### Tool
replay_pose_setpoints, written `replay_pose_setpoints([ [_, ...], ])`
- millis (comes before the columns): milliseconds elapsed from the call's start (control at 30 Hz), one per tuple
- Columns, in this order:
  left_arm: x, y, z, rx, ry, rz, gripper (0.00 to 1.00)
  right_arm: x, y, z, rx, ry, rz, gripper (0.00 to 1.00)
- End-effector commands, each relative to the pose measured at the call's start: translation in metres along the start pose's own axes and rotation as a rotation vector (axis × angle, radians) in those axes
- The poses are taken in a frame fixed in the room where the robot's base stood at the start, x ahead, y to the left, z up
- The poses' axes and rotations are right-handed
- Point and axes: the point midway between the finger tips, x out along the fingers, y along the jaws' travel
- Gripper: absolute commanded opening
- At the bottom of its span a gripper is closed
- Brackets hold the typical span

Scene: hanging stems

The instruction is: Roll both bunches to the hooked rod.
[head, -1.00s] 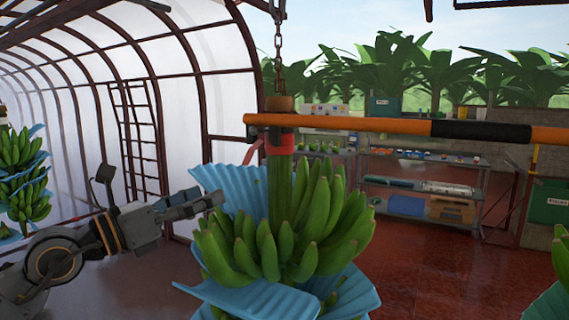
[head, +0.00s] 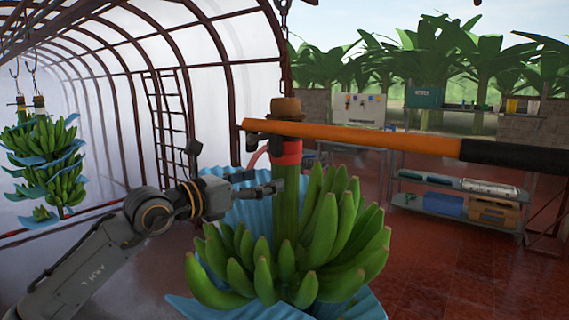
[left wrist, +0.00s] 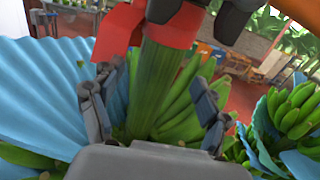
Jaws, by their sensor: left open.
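The near banana bunch (head: 290,255) hangs upright by its thick green stem (head: 286,205), with a red band (head: 285,152) near the top and blue sheets among the fruit. My left gripper (head: 262,183) is at the stem just below the band. In the left wrist view, its open fingers (left wrist: 155,108) stand on either side of the stem, with gaps visible. Part of another bunch (left wrist: 295,112) shows at the right there. An orange and black rod (head: 380,138) runs rightward from the near stem's top. I cannot tell whether it is the hooked rod. My right gripper is not in view.
Banana bunches (head: 45,165) hang from hooks at the far left. A metal shelf (head: 455,210) with boxes stands behind at right. The curved, clear-walled tunnel and a dark ladder frame (head: 165,130) are at left. Red floor (head: 430,265) lies open at right.

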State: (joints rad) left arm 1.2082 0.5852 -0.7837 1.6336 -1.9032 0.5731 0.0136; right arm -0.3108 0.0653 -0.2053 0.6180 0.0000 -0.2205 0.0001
Motion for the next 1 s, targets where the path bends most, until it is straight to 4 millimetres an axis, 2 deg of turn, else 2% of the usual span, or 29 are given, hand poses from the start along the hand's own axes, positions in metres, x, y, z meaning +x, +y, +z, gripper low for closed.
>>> replay_pose_setpoints([
  [33, 0.012, -0.001, 0.006, -0.002, 0.000, -0.002, 0.76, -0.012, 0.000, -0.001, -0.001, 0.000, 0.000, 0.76],
  [200, 0.043, -0.001, 0.004, -0.001, 0.001, -0.001, 0.76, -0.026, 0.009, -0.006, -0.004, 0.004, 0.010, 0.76],
  [300, 0.055, -0.001, 0.003, -0.001, 0.000, -0.001, 0.76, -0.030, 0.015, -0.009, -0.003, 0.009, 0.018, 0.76],
  [500, 0.065, 0.000, 0.001, 0.000, -0.001, 0.000, 0.76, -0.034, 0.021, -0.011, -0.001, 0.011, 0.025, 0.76],
  [733, 0.066, 0.000, 0.000, 0.000, -0.001, 0.000, 0.76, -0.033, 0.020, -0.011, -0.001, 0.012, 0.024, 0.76],
  [767, 0.066, 0.000, 0.000, 0.000, -0.001, 0.000, 0.74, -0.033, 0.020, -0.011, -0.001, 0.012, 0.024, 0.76],
  [1000, 0.065, 0.000, 0.000, 0.000, -0.001, 0.000, 0.25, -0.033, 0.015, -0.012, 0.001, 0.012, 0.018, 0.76],
])
